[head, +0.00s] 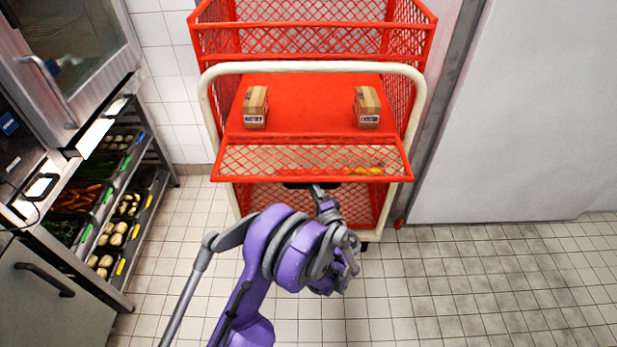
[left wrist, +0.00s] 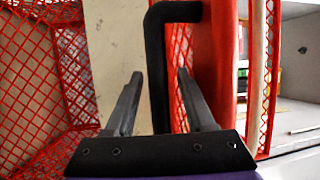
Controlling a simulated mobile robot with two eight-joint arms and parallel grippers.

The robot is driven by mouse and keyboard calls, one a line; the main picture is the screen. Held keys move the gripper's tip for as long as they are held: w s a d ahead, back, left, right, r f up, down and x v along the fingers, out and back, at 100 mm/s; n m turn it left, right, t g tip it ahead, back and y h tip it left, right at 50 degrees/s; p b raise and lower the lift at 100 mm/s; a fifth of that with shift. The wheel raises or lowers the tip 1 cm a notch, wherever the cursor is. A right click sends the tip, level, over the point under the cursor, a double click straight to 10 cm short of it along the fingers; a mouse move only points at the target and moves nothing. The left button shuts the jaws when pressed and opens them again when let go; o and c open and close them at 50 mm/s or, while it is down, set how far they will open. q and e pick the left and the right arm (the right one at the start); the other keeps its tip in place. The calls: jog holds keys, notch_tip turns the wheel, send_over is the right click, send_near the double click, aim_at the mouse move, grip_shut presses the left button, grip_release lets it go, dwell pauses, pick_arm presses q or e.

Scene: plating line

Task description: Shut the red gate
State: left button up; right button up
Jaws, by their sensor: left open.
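The red gate (head: 312,162) is a mesh panel with a red frame on the front of the red cart. It hangs outward, tilted, below the middle shelf, so the gate is open. A black handle (head: 300,185) shows at its lower edge, partly hidden. My left gripper (head: 318,192) is at this handle, partly hidden by my own arm. In the left wrist view the open fingers (left wrist: 160,78) stand on either side of the black handle (left wrist: 174,12), with gaps visible. My right gripper is not in view.
Two cardboard boxes (head: 256,107) (head: 367,107) stand on the red shelf (head: 312,95). A cream rail (head: 310,67) frames the cart. A vegetable rack (head: 140,200) stands left, a grey door (head: 550,110) right. The tiled floor (head: 490,280) at front right is clear.

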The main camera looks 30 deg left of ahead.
pick_arm(q)
jog(key=shift+x, duration=0.8)
grip_shut()
dwell(0.9)
